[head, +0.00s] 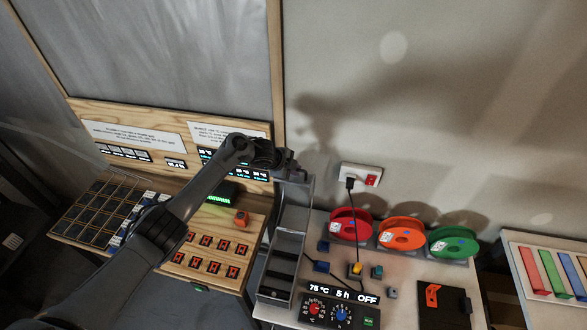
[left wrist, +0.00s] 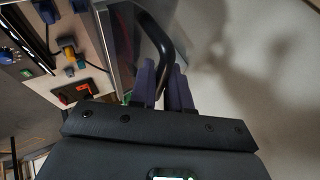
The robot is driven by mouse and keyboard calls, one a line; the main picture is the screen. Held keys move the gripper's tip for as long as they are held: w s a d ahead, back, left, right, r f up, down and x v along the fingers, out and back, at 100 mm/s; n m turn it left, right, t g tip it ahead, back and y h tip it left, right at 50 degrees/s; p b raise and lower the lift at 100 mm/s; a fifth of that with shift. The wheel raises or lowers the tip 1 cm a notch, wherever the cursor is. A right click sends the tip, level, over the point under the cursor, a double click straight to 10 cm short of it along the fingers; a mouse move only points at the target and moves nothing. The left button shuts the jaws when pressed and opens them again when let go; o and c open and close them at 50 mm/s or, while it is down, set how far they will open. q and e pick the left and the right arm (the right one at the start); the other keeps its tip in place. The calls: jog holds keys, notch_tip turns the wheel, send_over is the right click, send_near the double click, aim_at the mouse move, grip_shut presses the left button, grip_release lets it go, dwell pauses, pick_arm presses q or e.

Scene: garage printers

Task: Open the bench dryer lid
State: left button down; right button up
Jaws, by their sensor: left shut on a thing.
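The bench dryer (head: 276,282) is a narrow grey box at the left end of the printer bench in the head view. Its lid (head: 297,193) appears raised, standing steeply above the box, and dark slots show inside below it. My left gripper (head: 290,172) is at the lid's top edge. In the left wrist view, the purple fingers (left wrist: 164,85) are shut around a black curved handle (left wrist: 158,40), beside the grey lid panel (left wrist: 128,45). My right gripper is in neither view.
A control panel (head: 343,296) reads 75 °C, 5 h, OFF. Red (head: 351,226), orange (head: 401,234) and green (head: 452,242) spools stand at the right. A corded socket (head: 361,175) is on the wall. A wooden board (head: 215,245) with several orange-black parts lies left, under my arm.

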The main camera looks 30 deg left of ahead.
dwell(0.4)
pick_arm(q)
jog(key=c, duration=1.4)
grip_release()
jog(key=shift+c, duration=0.2)
jog(key=shift+s+a+r, duration=0.1)
jog(key=shift+s+r, duration=0.1)
jog(key=shift+r, duration=0.05)
jog(key=v, duration=1)
jog(key=shift+r, duration=0.1)
